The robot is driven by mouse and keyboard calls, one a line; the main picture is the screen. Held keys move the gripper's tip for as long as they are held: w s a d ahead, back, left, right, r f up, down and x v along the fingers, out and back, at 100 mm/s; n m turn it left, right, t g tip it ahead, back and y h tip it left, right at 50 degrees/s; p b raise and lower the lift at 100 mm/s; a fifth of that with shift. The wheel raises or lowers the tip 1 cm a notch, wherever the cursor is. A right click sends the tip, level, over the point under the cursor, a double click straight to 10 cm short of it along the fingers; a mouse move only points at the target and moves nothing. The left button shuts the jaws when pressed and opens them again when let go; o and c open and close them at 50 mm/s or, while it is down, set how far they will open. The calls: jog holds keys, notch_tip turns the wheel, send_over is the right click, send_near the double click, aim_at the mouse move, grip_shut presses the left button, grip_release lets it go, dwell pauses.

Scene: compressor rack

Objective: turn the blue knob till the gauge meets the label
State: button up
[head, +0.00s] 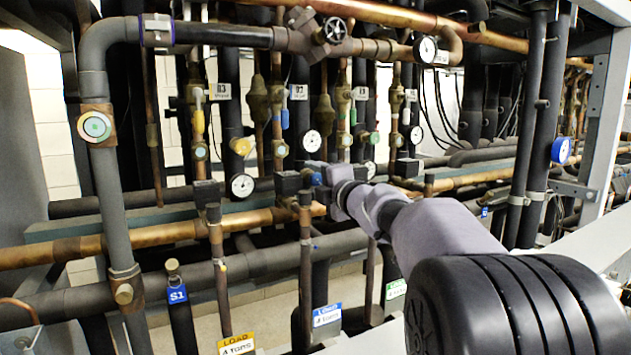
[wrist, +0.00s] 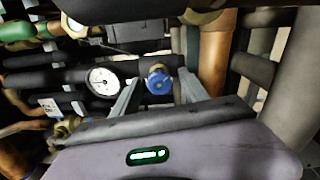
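The blue knob (wrist: 158,82) shows in the wrist view, between the two fingers of my gripper (wrist: 160,76). The fingers are open, with a small gap visible on each side of the knob. A round white gauge (wrist: 103,81) sits just left of the left finger; its needle is too small to read surely. In the head view my gripper (head: 318,177) reaches into the pipes at mid-picture, beside a small blue patch. A blue LOAD label (head: 327,315) hangs below it, with a yellow LOAD label (head: 236,344) to its left and a green one (head: 396,289) to its right.
Several other gauges hang on the rack, such as one at the upper right (head: 426,50) and one at the left (head: 242,186). A copper pipe (head: 160,233) crosses in front. A thick copper pipe (wrist: 214,60) stands close right of my fingers. Pipes crowd all sides.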

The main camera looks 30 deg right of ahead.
jog(key=shift+s, duration=0.1)
jog(key=s+p, duration=0.1)
jog(key=s, duration=1.6)
jog(key=shift+s+d+p, duration=0.15)
jog(key=shift+d+p, duration=0.1)
jog(key=shift+p, duration=0.1)
